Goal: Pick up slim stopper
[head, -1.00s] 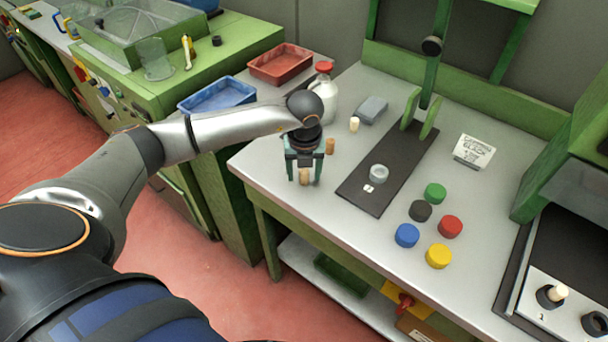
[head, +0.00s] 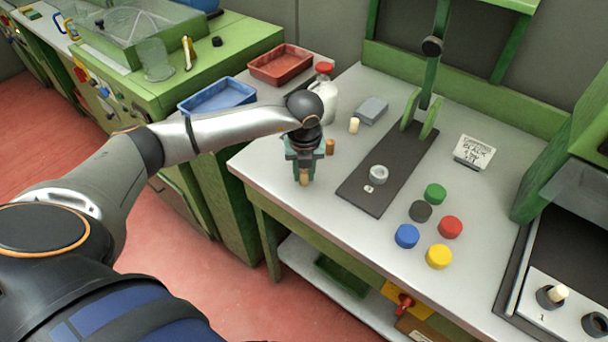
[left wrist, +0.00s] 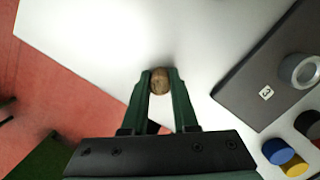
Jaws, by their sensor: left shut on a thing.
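A tan cork stopper (head: 304,181) is near the front left edge of the bench. My left gripper (head: 304,175) points down at it and is shut on it. In the left wrist view the stopper's round brown top (left wrist: 160,82) is between the two green fingertips, which touch it on both sides. A brown stopper (head: 330,146) stands just behind and right of the gripper. A pale, narrow stopper (head: 354,125) stands farther back. I cannot tell whether the held stopper touches the bench. My right gripper is not in view.
A dark mat (head: 367,203) with a grey ring (head: 379,174) lies to the right, and several coloured caps (head: 435,193) stand beyond it. A white bottle (head: 326,95) stands behind the gripper. The bench (head: 330,215) is bare in front of the mat.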

